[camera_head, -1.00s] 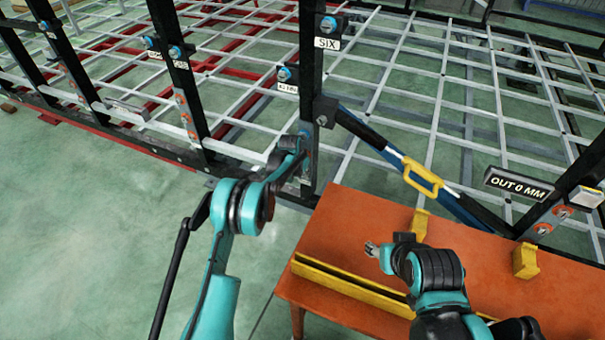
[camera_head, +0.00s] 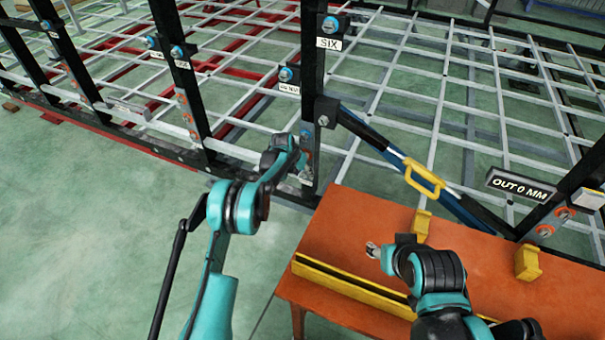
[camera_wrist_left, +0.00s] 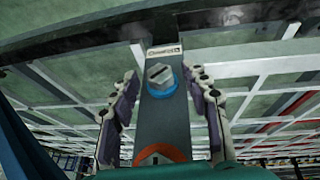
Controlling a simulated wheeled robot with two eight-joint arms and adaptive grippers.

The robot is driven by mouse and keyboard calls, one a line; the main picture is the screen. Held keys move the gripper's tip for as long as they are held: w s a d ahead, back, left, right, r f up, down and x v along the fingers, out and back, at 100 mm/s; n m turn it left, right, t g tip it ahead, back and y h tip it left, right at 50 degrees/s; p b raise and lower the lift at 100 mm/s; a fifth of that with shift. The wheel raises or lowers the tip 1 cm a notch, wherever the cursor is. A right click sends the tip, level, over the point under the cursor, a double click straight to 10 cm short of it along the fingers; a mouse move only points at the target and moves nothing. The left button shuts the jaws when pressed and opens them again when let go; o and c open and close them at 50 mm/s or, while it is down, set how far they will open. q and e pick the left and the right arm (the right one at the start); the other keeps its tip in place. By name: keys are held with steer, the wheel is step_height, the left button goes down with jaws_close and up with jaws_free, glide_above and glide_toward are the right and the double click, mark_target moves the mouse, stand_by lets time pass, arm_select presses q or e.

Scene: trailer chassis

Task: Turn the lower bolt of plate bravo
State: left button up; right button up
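In the left wrist view a grey plate (camera_wrist_left: 162,120) carries a hex bolt (camera_wrist_left: 160,78) with a slotted head and a blue ring. A second, orange-ringed fastener (camera_wrist_left: 158,156) is cut off at the lower edge. A small label beyond the blue-ringed bolt is too small to read. My left gripper (camera_wrist_left: 161,92) is open, with one finger on each side of the plate and the bolt between them; contact is not visible. In the head view my left gripper (camera_head: 304,172) is low at the post under the SIX sign. My right gripper (camera_head: 372,250) hovers over the orange table.
The orange table (camera_head: 350,215) stands at the right, with a yellow rail (camera_head: 340,278) and yellow blocks. A blue-black strut (camera_head: 375,145) with a yellow handle slants from the post. An OUT 0 MM display (camera_head: 520,185) is at the right. Green floor is clear at the left.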

arm_select(q)
steer(key=v, duration=1.2)
steer(key=shift+r, duration=0.2)
